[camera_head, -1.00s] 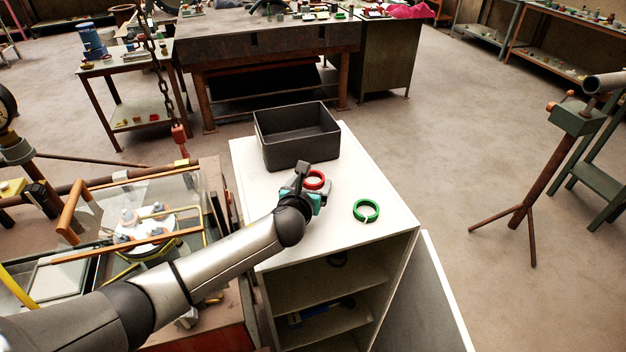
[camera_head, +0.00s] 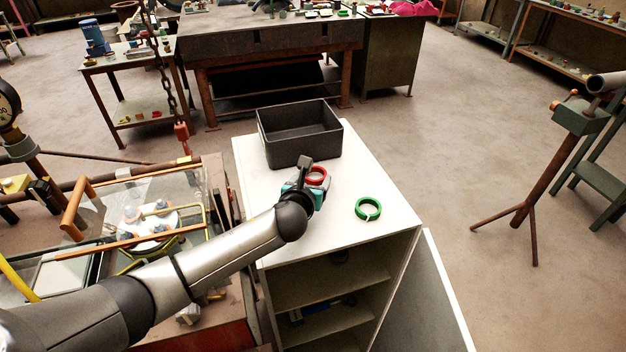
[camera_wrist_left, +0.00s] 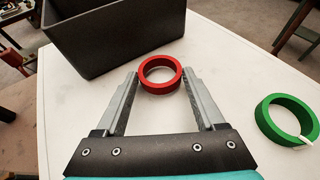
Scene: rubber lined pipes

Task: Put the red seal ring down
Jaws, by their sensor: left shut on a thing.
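The red seal ring (camera_head: 317,182) is at the white cabinet top (camera_head: 345,235), in front of the black bin. In the left wrist view the red ring (camera_wrist_left: 160,88) lies flat between the two fingertips of my left gripper (camera_wrist_left: 161,74), which is shut on it. In the head view my left gripper (camera_head: 314,177) reaches in from the left and partly hides the ring. The ring is at or just above the surface; I cannot tell if it touches. My right gripper is not in view.
A green ring (camera_head: 358,212) with a gap lies to the right on the cabinet top; it also shows in the wrist view (camera_wrist_left: 268,122). The open black bin (camera_head: 305,150) stands behind. Clear surface lies between the rings. A glass-sided case (camera_head: 150,190) stands left.

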